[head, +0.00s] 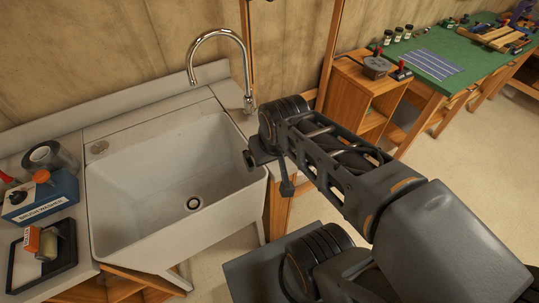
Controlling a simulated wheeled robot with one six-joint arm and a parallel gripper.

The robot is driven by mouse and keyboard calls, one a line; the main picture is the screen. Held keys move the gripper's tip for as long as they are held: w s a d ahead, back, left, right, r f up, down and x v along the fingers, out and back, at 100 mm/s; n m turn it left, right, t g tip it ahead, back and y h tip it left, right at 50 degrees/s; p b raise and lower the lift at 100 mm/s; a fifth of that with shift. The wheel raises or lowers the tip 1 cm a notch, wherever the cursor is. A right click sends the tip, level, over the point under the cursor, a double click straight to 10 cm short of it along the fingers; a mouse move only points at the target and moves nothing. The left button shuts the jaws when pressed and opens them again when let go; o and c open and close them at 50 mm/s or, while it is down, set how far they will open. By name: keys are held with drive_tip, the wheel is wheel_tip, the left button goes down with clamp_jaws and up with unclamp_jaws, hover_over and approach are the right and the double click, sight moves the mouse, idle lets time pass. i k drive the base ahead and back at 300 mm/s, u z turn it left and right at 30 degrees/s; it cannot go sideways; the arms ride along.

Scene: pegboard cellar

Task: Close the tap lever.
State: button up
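The chrome gooseneck tap (216,33) stands behind the right rear corner of the white sink. Its base (249,104) is on the sink's back ledge, and its spout arches left over the basin. The tap lever is too small and unclear near the base to tell its position. My gripper (251,160) is at the end of the dark arm, by the sink's right rim, below and in front of the tap base in the picture. It appears apart from the tap. Its fingers are mostly hidden by the wrist, so its opening does not show.
The deep white sink (125,200) looks empty, with a drain (194,203). A blue box (40,196), a tape roll (48,157) and a black tray (20,268) lie on the left. A wooden cabinet (352,88) and green-topped bench (460,62) stand right.

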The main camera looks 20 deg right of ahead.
sight(254, 109)
drive_tip(key=z, duration=0.2)
drive_tip(key=k, duration=0.4)
drive_tip(key=u, duration=1)
drive_tip(key=i, duration=0.75)
drive_tip(key=z, duration=0.45)
